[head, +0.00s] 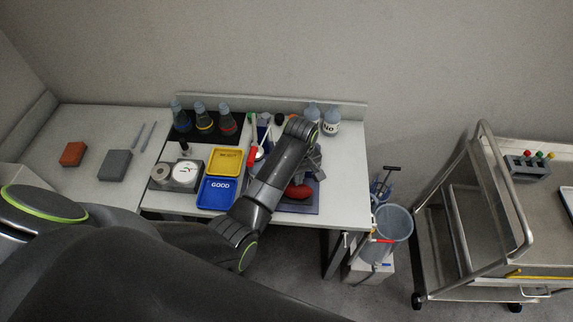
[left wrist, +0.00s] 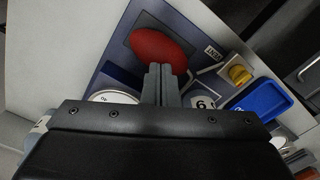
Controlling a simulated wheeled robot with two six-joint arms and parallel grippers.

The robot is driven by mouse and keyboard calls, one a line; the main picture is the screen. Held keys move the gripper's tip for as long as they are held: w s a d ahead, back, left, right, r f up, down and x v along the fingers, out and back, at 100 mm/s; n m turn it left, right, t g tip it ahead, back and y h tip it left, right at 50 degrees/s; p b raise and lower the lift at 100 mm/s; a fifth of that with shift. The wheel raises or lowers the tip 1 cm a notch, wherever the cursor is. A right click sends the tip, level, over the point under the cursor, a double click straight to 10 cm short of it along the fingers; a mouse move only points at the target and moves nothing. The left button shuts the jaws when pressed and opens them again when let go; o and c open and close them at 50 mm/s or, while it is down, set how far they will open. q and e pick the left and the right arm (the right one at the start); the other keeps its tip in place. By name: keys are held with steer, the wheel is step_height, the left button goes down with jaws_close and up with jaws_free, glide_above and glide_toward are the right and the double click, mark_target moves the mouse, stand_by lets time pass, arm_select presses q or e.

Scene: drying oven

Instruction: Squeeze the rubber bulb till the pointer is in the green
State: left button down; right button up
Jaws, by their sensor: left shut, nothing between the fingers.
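The red rubber bulb (head: 298,191) lies on a blue-grey board (head: 312,208) on the bench, partly behind my left arm in the head view. My left gripper (left wrist: 160,70) is shut and empty. Its fingertips appear at the bulb's lower edge in that view; I cannot tell whether they touch. In the head view the gripper (head: 314,163) is partly hidden by my arm. A white round dial (left wrist: 113,97) shows beside the fingers, cut off by my gripper body; I cannot read a pointer. My right gripper is not in view.
The wrist view shows a yellow knob (left wrist: 239,75) and a blue tray (left wrist: 258,101) near the bulb. A yellow tray (head: 226,161), a blue GOOD tray (head: 217,193) and several bottles (head: 204,119) stand on the bench. A metal cart (head: 462,230) is at the right.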

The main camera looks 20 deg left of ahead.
arm_select(q)
step_height(320, 180, up, 5)
steer(key=shift+r, duration=0.2)
stand_by(0.3)
stand_by(0.4)
